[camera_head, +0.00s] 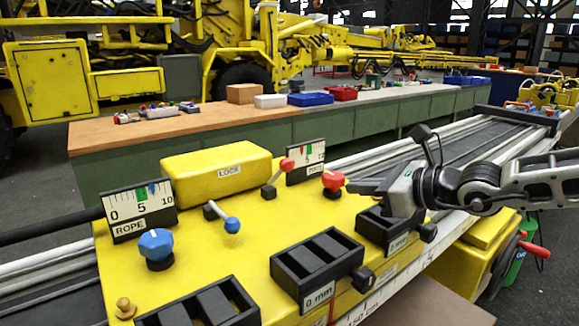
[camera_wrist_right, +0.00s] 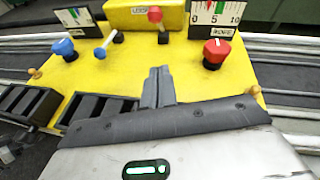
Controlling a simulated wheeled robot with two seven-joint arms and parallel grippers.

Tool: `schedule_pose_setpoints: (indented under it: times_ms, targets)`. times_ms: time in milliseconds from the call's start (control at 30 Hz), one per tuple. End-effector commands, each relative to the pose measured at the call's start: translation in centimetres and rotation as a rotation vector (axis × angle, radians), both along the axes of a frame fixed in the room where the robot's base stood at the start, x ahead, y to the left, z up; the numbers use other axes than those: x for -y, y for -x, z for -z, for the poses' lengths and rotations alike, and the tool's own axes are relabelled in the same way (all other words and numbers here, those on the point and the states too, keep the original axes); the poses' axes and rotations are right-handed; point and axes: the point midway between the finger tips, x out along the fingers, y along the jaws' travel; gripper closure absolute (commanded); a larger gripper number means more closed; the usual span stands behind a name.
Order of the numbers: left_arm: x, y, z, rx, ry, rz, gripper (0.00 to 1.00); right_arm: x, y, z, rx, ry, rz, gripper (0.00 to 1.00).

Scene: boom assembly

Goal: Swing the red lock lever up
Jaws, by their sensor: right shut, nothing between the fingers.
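The red lock lever (camera_head: 286,165) is a short rod with a red ball end, on the yellow panel (camera_head: 215,262) beside the yellow box labelled LOCK (camera_head: 215,174). Its rod leans up and to the right from a black base in the head view. In the right wrist view, the lever's red ball (camera_wrist_right: 155,14) shows in front of the LOCK box, beyond my fingertips. My right gripper (camera_head: 352,186) is shut and empty, over the panel's right part, apart from the lever. The right wrist view shows its fingers (camera_wrist_right: 158,80) together. My left gripper is not in view.
A red knob (camera_head: 333,181) stands between the lever and my right gripper in the head view. A blue-ball lever (camera_head: 232,225), a blue knob (camera_head: 155,245) and two gauges (camera_head: 138,212) are also on the panel. Black slotted boxes (camera_head: 317,268) line the front edge.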

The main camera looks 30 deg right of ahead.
Motion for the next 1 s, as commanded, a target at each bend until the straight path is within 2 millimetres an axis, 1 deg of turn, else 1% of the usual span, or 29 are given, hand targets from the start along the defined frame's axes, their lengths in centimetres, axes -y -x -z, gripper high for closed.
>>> schedule_pose_setpoints:
  times_ms: [167,267,367,467,500,533,667,700,733,933,1000]
  targets:
    - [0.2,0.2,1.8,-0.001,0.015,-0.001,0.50,-0.3,-1.1,1.1,0.000,0.001,-0.001,1.00]
    - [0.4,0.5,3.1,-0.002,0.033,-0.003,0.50,-0.6,-2.1,1.6,0.003,-0.001,-0.001,1.00]
    - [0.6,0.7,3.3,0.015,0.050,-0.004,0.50,-1.1,-3.4,2.2,0.001,0.000,-0.006,1.00]
    - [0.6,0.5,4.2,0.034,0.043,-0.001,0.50,-1.3,-4.6,2.5,0.002,-0.003,-0.001,1.00]
    - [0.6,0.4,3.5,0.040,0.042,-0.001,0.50,-1.6,-5.1,2.1,0.002,-0.005,-0.005,1.00]
    - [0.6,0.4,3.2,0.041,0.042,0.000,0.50,-1.8,-5.5,2.1,0.001,-0.006,-0.008,1.00]
    - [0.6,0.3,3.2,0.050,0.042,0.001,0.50,-2.0,-7.0,2.5,0.002,-0.009,0.001,1.00]
    - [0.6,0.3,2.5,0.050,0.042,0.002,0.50,-2.1,-7.3,2.1,0.003,-0.010,0.000,1.00]
    - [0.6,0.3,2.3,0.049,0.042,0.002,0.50,-2.2,-7.6,2.1,0.004,-0.010,-0.001,1.00]
    - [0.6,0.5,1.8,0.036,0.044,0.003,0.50,-2.8,-9.4,2.7,0.002,-0.009,0.000,1.00]
    - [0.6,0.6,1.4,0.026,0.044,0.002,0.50,-3.0,-10.0,1.9,0.005,-0.009,0.000,1.00]
